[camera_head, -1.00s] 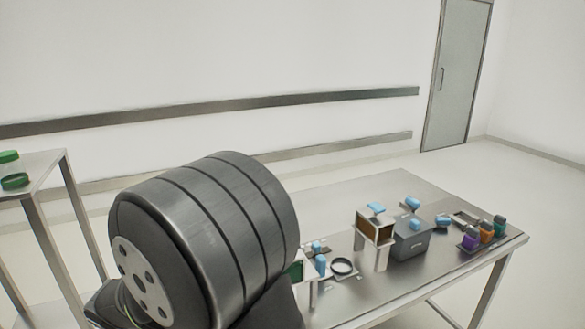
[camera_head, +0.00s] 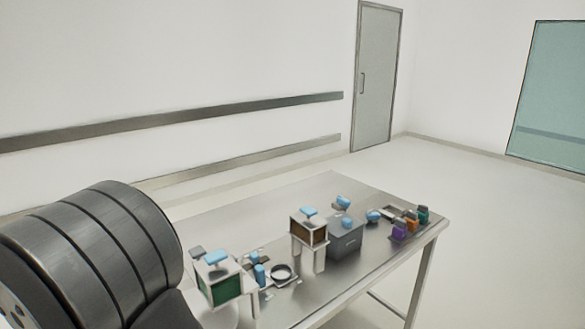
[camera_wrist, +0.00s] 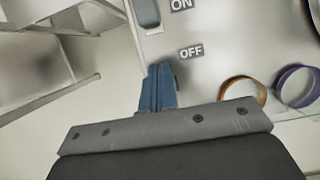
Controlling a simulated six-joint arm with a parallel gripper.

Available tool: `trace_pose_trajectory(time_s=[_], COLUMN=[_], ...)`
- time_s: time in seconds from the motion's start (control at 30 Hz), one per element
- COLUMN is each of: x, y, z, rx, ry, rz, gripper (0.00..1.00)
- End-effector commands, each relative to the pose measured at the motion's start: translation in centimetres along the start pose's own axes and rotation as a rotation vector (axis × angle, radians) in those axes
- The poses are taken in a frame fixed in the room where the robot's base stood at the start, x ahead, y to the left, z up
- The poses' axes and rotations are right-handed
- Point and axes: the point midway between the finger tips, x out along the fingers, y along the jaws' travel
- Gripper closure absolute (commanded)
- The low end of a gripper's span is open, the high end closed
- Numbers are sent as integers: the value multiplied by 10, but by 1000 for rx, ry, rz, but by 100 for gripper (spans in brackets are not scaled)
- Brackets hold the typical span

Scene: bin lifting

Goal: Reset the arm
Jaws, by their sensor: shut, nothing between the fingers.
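My gripper (camera_wrist: 160,72) shows in the wrist view as blue fingers pressed together, empty, pointing up the picture. Its grey mounting plate fills the bottom of that view. The fingers lie below the "OFF" label in the picture, and I see them touching nothing. In the head view a large dark part of my arm fills the lower left, and the gripper is not visible there.
A steel table (camera_head: 325,190) holds a grey bin (camera_head: 346,242), a brown-fronted box (camera_head: 309,235), a green-fronted box (camera_head: 220,287), a black ring (camera_head: 283,274) and several coloured containers. The wrist view shows orange (camera_wrist: 240,83) and purple (camera_wrist: 298,72) rings. Floor right of the table is clear.

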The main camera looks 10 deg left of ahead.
Motion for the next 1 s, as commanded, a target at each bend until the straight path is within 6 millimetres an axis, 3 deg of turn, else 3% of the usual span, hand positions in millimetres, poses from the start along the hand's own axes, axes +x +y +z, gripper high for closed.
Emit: trace_pose_trajectory(time_s=[0.63,0.7,1.0], x=[-104,-85,-35], y=[0,-1,-1], z=[-2,-4,-3], rx=[0,0,0], ry=[-1,7,6], rz=[2,-4,-3], gripper=[100,100,100])
